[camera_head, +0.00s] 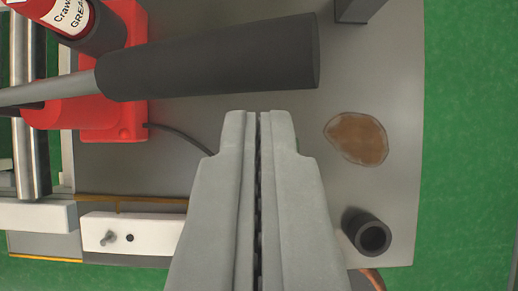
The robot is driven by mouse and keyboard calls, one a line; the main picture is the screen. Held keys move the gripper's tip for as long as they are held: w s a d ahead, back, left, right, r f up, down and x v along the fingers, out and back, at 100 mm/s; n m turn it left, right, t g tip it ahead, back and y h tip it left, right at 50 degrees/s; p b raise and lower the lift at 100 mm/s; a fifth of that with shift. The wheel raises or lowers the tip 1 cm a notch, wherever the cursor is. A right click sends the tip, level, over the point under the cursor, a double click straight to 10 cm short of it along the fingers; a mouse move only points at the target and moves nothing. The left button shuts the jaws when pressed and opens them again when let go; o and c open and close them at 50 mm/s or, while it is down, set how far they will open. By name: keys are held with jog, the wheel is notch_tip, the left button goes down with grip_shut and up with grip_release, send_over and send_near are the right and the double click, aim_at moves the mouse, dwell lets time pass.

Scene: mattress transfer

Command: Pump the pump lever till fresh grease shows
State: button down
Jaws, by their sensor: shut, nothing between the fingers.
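The pump lever (210,60) is a grey rod with a thick dark grip, lying across the upper left of the view. Its free end points right. It runs above a red pump body (120,118) at the left. A grease cartridge (68,14) with a red and white label stands at the top left, partly cut off. My gripper (257,113) is shut and empty, with its fingertips just below the lever's grip in the picture. I cannot tell whether they touch it. A brown patch (358,138) lies on the grey plate; I cannot tell whether it is grease.
The grey plate (395,75) has green floor (470,150) to its right. A dark tube (369,234) stands at the lower right. A white block (150,233) and metal rods (30,150) are at the left. A thin dark hose (185,138) runs from the pump behind my gripper.

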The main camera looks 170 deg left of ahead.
jog(key=shift+v, duration=1.5)
jog(key=shift+d, duration=0.1)
jog(key=shift+r, duration=0.1)
jog(key=s+d+t, duration=0.3)
jog(key=s+d, duration=0.2)
jog(key=s, duration=0.4)
jog(key=s+d+t, duration=0.4)
jog(key=s+d, duration=0.2)
jog(key=s, duration=0.4)
jog(key=s+d+t, duration=0.3)
jog(key=s+d, duration=0.2)
jog(key=s, duration=0.4)
jog(key=shift+s+d+f+t, duration=0.2)
jog(key=shift+s+f+t, duration=0.1)
jog(key=shift+s+f, duration=0.1)
